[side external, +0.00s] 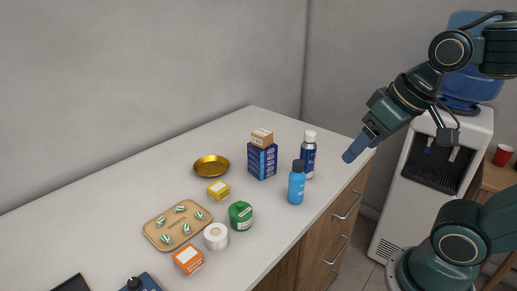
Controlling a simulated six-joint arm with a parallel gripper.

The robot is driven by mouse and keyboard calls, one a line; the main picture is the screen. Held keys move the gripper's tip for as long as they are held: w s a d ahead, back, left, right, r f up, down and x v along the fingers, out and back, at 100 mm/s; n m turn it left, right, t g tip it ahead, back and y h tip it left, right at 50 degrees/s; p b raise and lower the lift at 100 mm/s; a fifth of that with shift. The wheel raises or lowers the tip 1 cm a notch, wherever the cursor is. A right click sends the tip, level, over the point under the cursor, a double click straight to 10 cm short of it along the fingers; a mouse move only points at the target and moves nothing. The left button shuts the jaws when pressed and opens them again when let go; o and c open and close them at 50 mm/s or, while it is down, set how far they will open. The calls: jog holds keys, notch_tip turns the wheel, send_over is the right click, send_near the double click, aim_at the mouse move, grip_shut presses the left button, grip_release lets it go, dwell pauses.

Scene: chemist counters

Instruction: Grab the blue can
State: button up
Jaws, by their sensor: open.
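A dark blue can-like container (308,159) with a white cap stands upright near the right edge of the counter (120,185). A lighter blue bottle (296,188) with a dark cap stands upright just in front of it. I cannot tell for sure which of the two is the blue can. My gripper (354,151) is in the air to the right of both, near the counter's right edge, pointing down and left. It is open and touches nothing; its fingers overlap in this view.
Left of the bottles are blue boxes (262,162) with a small orange-brown box (262,138) on top, a gold dish (211,166), a yellow box (218,189), a green container (240,215), a white roll (216,236), an orange box (188,259) and a tan tray (158,220).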

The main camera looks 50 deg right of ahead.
jog(key=w+d+r+m+g, duration=0.1)
jog(key=w+d+r+m, duration=0.15)
jog(key=w+m, duration=0.3)
jog(key=m+g, duration=0.4)
jog(key=m, duration=1.1)
send_over(309, 132)
jog(key=f, duration=0.6)
jog(key=shift+s+a+f, duration=0.15)
jog(key=shift+a+f, duration=0.05)
jog(key=shift+a, duration=0.1)
jog(key=shift+w+d+f+m, duration=0.25)
jog(key=shift+d+f+m, duration=0.1)
jog(key=shift+d, duration=0.05)
jog(key=shift+f, duration=0.1)
jog(key=shift+f, duration=4.2)
